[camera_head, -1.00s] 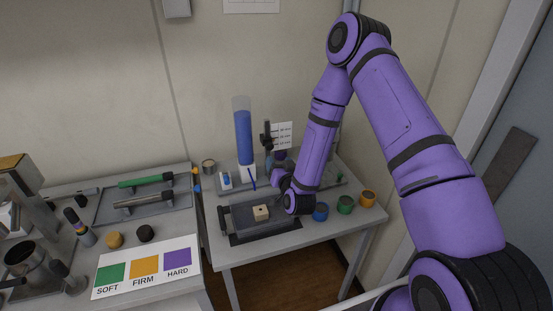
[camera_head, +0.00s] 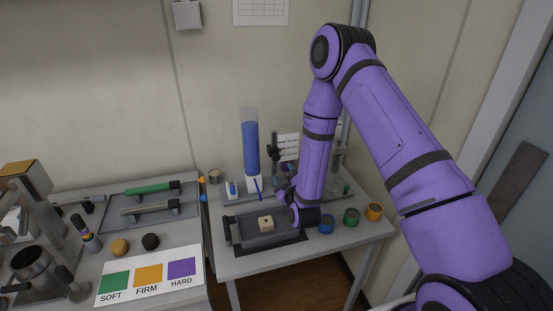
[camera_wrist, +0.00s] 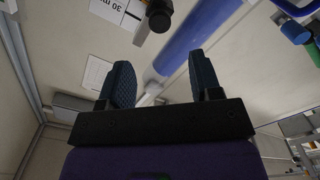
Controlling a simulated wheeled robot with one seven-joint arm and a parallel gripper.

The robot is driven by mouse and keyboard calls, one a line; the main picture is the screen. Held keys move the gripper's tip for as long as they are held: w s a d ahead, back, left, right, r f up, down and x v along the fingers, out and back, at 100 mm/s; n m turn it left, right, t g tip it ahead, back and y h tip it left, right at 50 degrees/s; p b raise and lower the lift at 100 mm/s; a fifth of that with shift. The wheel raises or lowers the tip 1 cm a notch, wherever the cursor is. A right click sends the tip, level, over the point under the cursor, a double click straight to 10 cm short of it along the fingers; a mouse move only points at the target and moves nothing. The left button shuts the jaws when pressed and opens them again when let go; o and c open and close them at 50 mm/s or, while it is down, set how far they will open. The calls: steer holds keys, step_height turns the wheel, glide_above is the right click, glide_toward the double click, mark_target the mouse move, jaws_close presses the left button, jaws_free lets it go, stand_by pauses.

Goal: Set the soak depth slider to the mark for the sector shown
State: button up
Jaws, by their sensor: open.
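In the head view, a black slider (camera_head: 272,146) stands on a post beside a white scale card (camera_head: 289,147) with several printed lines. In the wrist view, the black slider part (camera_wrist: 157,16) hangs at the top, beside the card (camera_wrist: 112,8), which reads "30 m" upside down with the rest cut off. My gripper (camera_wrist: 163,76) is open and empty, its two dark fingers apart and not touching the slider. In the head view, my gripper is below the card, mostly hidden by my arm. I cannot tell which sector is shown.
A blue-filled column (camera_head: 250,150) stands left of the slider. A dark tray (camera_head: 240,238) with a pale block (camera_head: 265,223) is in front. Blue, green and orange pots line the right. A SOFT/FIRM/HARD colour card (camera_head: 149,275) lies on the left bench.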

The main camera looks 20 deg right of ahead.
mark_target(276, 158)
steer(key=shift+n, duration=0.3)
steer(key=w, duration=1)
steer(key=shift+w, duration=0.4)
steer(key=shift+c, duration=0.2)
